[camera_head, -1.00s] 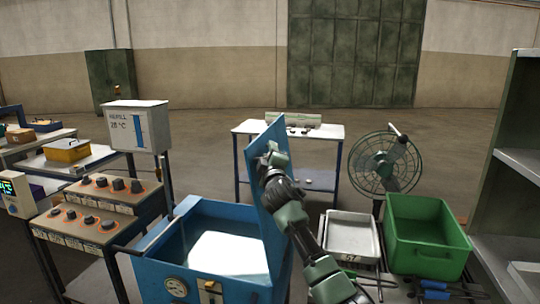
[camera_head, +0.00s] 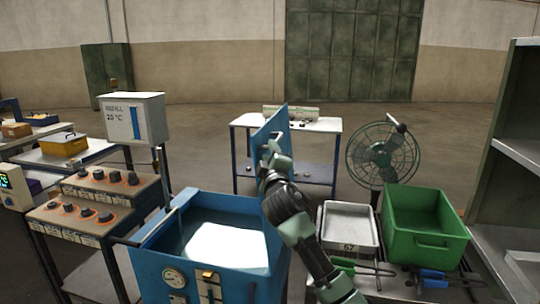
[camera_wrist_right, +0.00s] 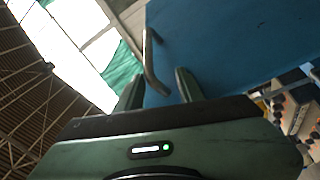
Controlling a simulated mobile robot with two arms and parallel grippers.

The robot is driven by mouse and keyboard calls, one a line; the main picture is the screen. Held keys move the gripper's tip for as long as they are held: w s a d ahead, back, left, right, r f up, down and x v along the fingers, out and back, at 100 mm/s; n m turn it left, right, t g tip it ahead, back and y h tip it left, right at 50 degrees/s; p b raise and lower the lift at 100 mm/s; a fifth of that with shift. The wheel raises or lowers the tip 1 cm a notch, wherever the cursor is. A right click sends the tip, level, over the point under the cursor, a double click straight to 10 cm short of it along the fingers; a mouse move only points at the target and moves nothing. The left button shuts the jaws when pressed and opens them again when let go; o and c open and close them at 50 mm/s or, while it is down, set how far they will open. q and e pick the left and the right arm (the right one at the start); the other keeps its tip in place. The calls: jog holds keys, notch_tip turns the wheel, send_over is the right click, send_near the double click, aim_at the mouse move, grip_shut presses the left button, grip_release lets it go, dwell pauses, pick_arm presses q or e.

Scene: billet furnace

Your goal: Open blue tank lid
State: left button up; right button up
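The blue tank (camera_head: 160,270) stands open at lower centre in the head view, with a bright patch showing inside. Its blue lid (camera_head: 258,135) stands raised, nearly upright, at the tank's right side. In the right wrist view the lid (camera_wrist_right: 225,45) fills the upper right. A bent metal handle (camera_wrist_right: 150,62) reaches down between the fingers of my right gripper (camera_wrist_right: 158,85), which stand apart. Contact with the handle is unclear. My left gripper is not in view.
A control panel (camera_head: 110,185) and a refill box (camera_head: 133,118) stand left of the tank. A white tray (camera_head: 349,246), a green bin (camera_head: 428,240) and a fan (camera_head: 383,153) are right of my arm. A table (camera_head: 318,126) stands behind the lid.

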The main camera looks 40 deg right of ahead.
jog(key=shift+a+f, duration=0.1)
jog(key=shift+f, duration=0.05)
jog(key=v, duration=0.8)
jog(key=shift+s+a+p, duration=0.15)
jog(key=shift+s+p, duration=0.2)
jog(key=shift+p, duration=0.1)
jog(key=shift+f, duration=0.1)
dwell(0.4)
jog(key=shift+f, duration=0.1)
